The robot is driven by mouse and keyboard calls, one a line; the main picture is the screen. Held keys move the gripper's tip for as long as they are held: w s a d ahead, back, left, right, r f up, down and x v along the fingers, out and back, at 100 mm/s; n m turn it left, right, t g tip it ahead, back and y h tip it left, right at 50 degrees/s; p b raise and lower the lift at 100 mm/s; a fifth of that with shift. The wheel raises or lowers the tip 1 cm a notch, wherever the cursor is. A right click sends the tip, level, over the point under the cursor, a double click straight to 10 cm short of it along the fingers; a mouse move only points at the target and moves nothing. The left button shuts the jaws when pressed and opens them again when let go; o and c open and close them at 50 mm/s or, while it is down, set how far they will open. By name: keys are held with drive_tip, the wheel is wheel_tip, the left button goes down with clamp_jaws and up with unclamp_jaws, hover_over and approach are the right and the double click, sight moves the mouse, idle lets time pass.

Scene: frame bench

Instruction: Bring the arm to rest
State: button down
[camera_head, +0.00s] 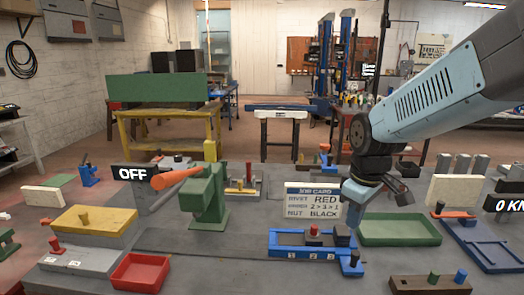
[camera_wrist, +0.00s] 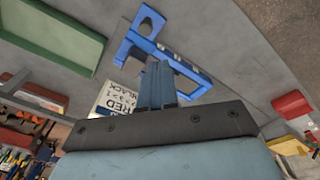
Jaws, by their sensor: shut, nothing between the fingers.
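My arm reaches in from the right of the head view, with my gripper (camera_head: 354,217) pointing down above the bench, close to the job card (camera_head: 313,198). In the wrist view my gripper (camera_wrist: 157,72) shows its two fingers together, with nothing between them. The blue frame fixture (camera_head: 300,247) with numbered positions 1, 2, 3 lies below and beside the fingers; it also shows in the wrist view (camera_wrist: 140,50). A red piece and a dark piece stand on it. The fingertips appear apart from the fixture, though their exact height is hard to tell.
A green tray (camera_head: 400,231) lies right of my gripper, with another blue fixture (camera_head: 482,243) beyond it. A green press (camera_head: 207,196) with an orange handle and an OFF sign (camera_head: 133,174) stands left. A red tray (camera_head: 140,272) sits front left. Bare bench lies between the press and fixture.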

drive_tip(key=s+d+r+m+t, duration=0.3)
drive_tip(key=s+r+m+t, duration=0.1)
drive_tip(key=s+r+m, duration=0.4)
drive_tip(key=shift+s+d+r, duration=0.2)
drive_tip(key=shift+d+r, duration=0.15)
drive_tip(key=shift+r, duration=0.6)
idle(1.2)
